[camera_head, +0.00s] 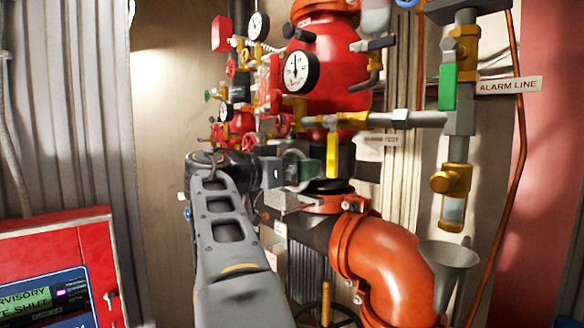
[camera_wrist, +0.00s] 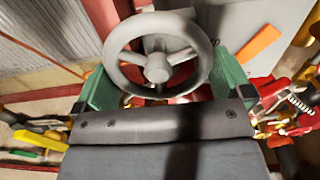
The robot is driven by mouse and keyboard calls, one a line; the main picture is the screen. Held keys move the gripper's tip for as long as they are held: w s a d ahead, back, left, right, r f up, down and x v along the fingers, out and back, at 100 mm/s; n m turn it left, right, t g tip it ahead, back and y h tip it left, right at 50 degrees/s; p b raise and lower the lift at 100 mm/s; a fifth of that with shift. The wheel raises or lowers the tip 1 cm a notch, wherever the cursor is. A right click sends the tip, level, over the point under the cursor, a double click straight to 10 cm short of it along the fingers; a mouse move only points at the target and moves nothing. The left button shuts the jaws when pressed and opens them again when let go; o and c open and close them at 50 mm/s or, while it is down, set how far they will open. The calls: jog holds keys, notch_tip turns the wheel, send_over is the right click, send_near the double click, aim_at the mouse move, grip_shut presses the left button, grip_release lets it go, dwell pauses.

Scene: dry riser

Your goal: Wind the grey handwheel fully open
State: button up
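The grey handwheel (camera_wrist: 158,68), with a round rim, a domed hub and several spokes, is in the upper middle of the wrist view, nearly face-on. My gripper (camera_wrist: 164,64) has its two green fingers spread wide, one on each side of the wheel. The left finger lies close to the rim and the right one seems to have a thin gap; I cannot tell whether either touches. In the head view my gripper (camera_head: 290,172) reaches in among the pipework in front of the riser, and the handwheel cannot be made out clearly there.
Behind the wheel is a grey box (camera_wrist: 262,18) with an orange pointer (camera_wrist: 259,45). Red valves, gauges (camera_head: 298,72) and small handwheels crowd above my gripper. A large orange pipe elbow (camera_head: 385,262) and a grey funnel (camera_head: 447,268) stand right. A red panel (camera_head: 95,250) is at left.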

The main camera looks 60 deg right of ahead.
jog(key=n, duration=0.6)
jog(key=n+p, duration=0.1)
jog(key=n, duration=0.6)
jog(key=f+n, duration=0.1)
jog(key=n, duration=0.5)
jog(key=shift+w+d, duration=0.2)
jog(key=shift+w, duration=0.2)
jog(key=n+p, duration=0.3)
jog(key=n, duration=0.6)
jog(key=s+n+p, duration=0.1)
jog(key=n+p, duration=0.2)
jog(key=n, duration=0.6)
jog(key=n+p, duration=0.3)
jog(key=n, duration=0.5)
jog(key=shift+s+a+f+n, duration=0.25)
jog(key=shift+a+f+n, duration=0.05)
jog(key=shift+f+n, duration=0.1)
jog(key=n, duration=0.6)
jog(key=shift+s+r+n, duration=0.1)
jog(key=shift+r+n, duration=0.2)
jog(key=shift+r, duration=0.05)
